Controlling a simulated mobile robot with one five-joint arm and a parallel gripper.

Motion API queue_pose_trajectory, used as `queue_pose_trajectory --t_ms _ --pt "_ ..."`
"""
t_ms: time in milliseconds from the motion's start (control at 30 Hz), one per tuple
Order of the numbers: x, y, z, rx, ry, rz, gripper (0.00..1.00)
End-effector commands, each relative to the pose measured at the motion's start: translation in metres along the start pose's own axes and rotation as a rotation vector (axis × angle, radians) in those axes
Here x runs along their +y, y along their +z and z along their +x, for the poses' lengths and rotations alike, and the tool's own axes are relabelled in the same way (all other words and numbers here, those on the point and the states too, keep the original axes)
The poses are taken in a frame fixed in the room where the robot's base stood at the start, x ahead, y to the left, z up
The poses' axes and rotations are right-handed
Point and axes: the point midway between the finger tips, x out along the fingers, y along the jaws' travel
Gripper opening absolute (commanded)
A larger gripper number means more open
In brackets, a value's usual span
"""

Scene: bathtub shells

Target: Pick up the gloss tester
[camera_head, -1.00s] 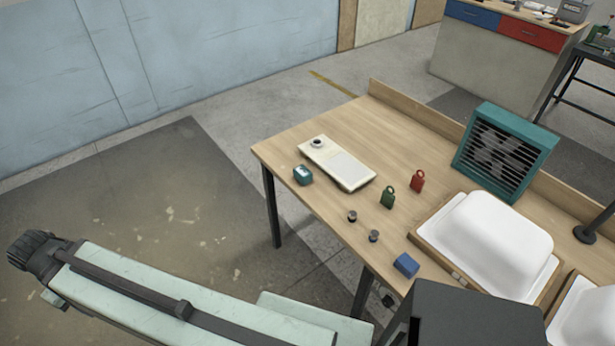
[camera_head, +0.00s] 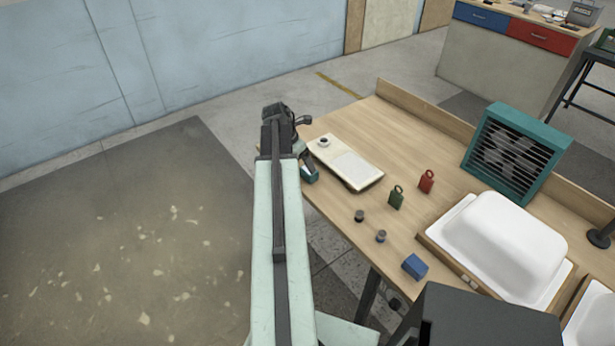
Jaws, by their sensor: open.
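A small teal box with a pale face (camera_head: 311,175), which looks like the gloss tester, sits at the left edge of the wooden table (camera_head: 400,130). My arm partly covers its left side. My gripper (camera_head: 302,121) is at the far end of the outstretched arm, beyond the teal box in the picture and near the table's left corner. It is open, and I see nothing in it. Its fingers are small and dark, and its height over the table is hard to tell.
A cream flat device with a round knob (camera_head: 345,163) lies right of the teal box. Green (camera_head: 396,199) and red (camera_head: 427,181) tags, two small dark knobs, a blue block (camera_head: 415,266), a teal fan heater (camera_head: 515,152) and a white tub shell (camera_head: 505,240) stand farther right.

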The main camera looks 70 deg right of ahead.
Motion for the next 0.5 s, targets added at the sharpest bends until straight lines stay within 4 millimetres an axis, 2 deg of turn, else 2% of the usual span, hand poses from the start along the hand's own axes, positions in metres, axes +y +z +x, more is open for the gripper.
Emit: queue_pose_trajectory --t_ms 67,167,333,500 --pt "-0.004 0.006 0.003 -0.004 -0.004 -0.012 0.85" --pt "-0.003 0.005 0.007 -0.004 -0.003 -0.014 0.85" --pt "-0.002 0.003 0.029 -0.003 -0.003 -0.014 0.85" --pt "-0.002 0.004 0.030 -0.003 -0.002 -0.014 0.85"
